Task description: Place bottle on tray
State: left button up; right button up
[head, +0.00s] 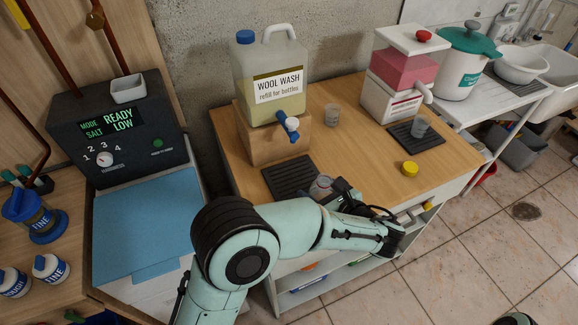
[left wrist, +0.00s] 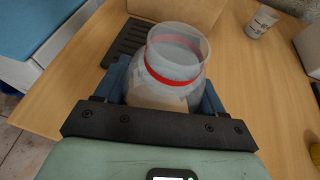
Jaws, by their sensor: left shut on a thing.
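A clear bottle (head: 320,187) with a wide open mouth and a red ring at its neck is held upright, or nearly so, in my left gripper (head: 335,189). In the left wrist view the bottle (left wrist: 173,75) sits between the blue fingers (left wrist: 160,95), which are shut on it. A black ribbed tray (head: 291,178) lies on the wooden table below the spout of the wool wash jug. The bottle is beside the tray's right front corner. The tray (left wrist: 124,45) also shows behind and left of the bottle. I cannot tell whether the bottle touches the table. My right gripper is out of view.
The wool wash jug (head: 270,75) with a blue tap (head: 291,127) stands on a wooden block (head: 262,142) behind the tray. A small cup (head: 332,115), a yellow cap (head: 410,168) and a pink-filled dispenser (head: 400,70) stand to the right. The table's middle is clear.

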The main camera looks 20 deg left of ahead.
pick_arm(q)
send_over(290, 172)
jog(key=s+d, duration=0.2)
jog(key=d, duration=0.1)
jog(key=shift+d, duration=0.15)
jog(key=w+a, duration=0.2)
jog(key=a, duration=0.1)
jog(key=shift+a, duration=0.2)
jog(key=shift+a+f, duration=0.1)
jog(key=shift+f, duration=0.6)
jog(key=shift+f, duration=0.2)
jog(key=o, duration=1.1)
